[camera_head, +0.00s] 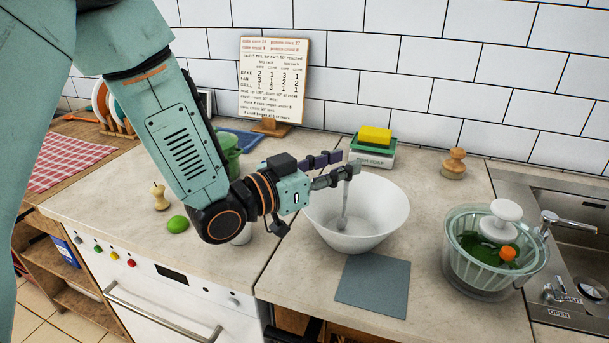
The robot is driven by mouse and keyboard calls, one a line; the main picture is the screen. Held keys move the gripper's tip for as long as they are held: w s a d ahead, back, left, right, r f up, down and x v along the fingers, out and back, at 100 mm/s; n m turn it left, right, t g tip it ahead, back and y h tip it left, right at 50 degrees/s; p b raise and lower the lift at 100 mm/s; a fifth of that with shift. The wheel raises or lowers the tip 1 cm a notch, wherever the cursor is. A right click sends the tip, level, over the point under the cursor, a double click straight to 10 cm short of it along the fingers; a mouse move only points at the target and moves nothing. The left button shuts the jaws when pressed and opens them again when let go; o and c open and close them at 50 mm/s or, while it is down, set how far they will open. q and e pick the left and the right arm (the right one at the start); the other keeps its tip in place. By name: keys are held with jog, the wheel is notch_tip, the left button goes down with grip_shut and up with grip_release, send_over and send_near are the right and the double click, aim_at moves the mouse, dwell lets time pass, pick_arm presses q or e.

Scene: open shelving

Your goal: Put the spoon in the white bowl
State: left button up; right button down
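The white bowl (382,228) stands upright on the counter, right of centre in the head view. My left gripper (345,171) is above the bowl's back left part. Its dark fingers look closed around the upper end of the spoon (343,215). The spoon is grey and hangs nearly upright, with its lower end inside the bowl. I cannot tell whether its tip touches the bowl's bottom. My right gripper is not in view.
A grey-blue cloth (373,285) lies in front of the bowl. A salad spinner (497,250) stands to the right, beside the sink (585,215). A yellow sponge (375,135) on a holder stands behind. A lime (177,224) and a green pot (229,152) are to the left.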

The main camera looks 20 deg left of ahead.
pick_arm(q)
jog(key=v, duration=0.5)
jog(key=shift+a, duration=0.1)
jog(key=shift+v, duration=2.15)
jog(key=shift+s, duration=0.1)
